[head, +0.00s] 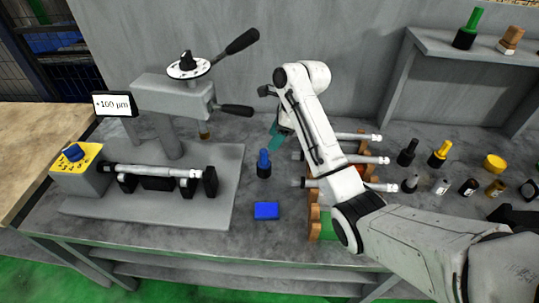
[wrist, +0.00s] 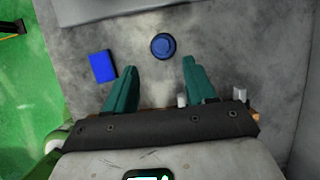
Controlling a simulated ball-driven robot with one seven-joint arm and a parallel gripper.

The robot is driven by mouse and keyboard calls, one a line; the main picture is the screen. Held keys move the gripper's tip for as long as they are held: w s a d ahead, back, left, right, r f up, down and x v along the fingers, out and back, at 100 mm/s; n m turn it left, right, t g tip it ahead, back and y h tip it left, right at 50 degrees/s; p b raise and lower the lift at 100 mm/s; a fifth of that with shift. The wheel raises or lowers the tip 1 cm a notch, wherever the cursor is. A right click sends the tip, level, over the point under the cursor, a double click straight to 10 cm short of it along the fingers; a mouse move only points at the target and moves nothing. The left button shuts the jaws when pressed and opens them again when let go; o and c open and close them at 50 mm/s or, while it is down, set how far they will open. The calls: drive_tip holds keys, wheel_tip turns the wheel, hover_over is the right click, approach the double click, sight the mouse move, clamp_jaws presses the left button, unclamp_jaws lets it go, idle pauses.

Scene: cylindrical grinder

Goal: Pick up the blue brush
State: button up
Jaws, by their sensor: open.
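The blue brush (head: 264,163) stands upright on the grey bench, with a blue top and a darker base. In the wrist view the blue brush (wrist: 163,46) shows from above as a round blue shape, a little beyond the fingertips and between their lines. My gripper (head: 276,138) has teal fingers and is up and slightly right of the brush in the head view. In the wrist view my gripper (wrist: 159,66) is open, with nothing between its fingers. The brush and the fingers appear apart.
A blue block (head: 267,210) lies in front of the brush; it also shows in the wrist view (wrist: 102,66). The grinder (head: 150,185) stands left. A wooden rack (head: 314,222) with metal shafts is right, partly behind my arm. Several bottles and brushes stand further right, including a yellow-topped one (head: 440,152).

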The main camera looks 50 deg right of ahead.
sight(264, 156)
drive_tip(key=x, duration=1)
drive_tip(key=shift+w+d+f+p, duration=0.15)
drive_tip(key=shift+d+f+p, duration=0.1)
drive_tip(key=shift+p, duration=0.1)
drive_tip(key=shift+c, duration=0.4)
drive_tip(key=c, duration=0.7)
